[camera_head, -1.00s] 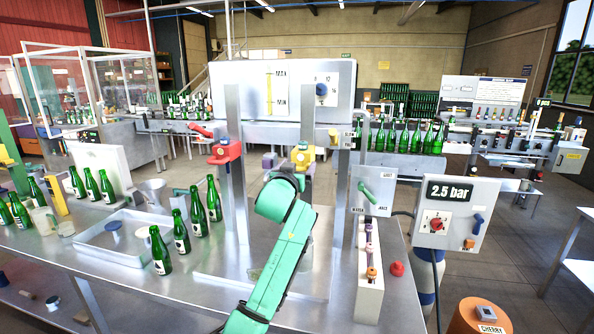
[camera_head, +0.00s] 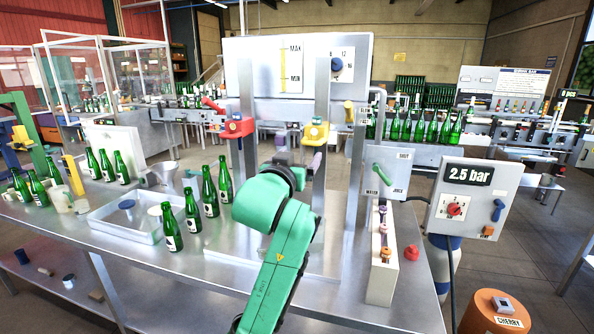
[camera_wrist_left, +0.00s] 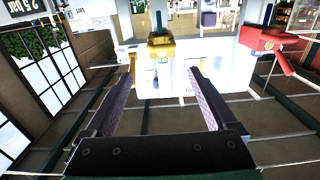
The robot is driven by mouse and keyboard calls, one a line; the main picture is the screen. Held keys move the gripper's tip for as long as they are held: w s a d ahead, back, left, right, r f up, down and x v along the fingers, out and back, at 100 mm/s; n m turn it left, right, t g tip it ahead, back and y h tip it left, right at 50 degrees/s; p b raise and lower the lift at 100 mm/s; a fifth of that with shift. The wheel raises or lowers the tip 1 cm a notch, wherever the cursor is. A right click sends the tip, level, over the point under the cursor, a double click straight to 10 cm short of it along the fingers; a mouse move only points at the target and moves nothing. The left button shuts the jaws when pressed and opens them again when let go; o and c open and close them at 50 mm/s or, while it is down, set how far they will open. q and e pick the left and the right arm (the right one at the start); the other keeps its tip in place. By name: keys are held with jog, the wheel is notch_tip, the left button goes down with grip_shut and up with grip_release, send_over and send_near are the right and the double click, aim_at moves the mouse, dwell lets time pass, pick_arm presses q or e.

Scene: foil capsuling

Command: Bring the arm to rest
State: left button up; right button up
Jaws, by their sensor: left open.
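My left arm is green and comes up from the bottom middle of the head view. My left gripper (camera_head: 299,160) points away toward the filling machine (camera_head: 297,75), mostly hidden behind the arm's rounded joint; only parts of its fingers show. In the left wrist view the left gripper (camera_wrist_left: 163,65) is open, its two purple-padded fingers wide apart with nothing between them. Beyond the fingertips are the yellow valve (camera_wrist_left: 161,43) and the red valve (camera_wrist_left: 262,40). My right gripper is not in view.
Several green bottles (camera_head: 210,190) stand left of the arm, beside a shallow tray (camera_head: 100,222). To the right are a white rack (camera_head: 382,280), a red knob (camera_head: 411,253) and the 2.5 bar control box (camera_head: 468,205). Bare steel table (camera_head: 190,270) lies around the arm.

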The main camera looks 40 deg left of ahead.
pick_arm(q)
jog(key=shift+s+d, duration=0.2)
jog(key=shift+s, duration=0.35)
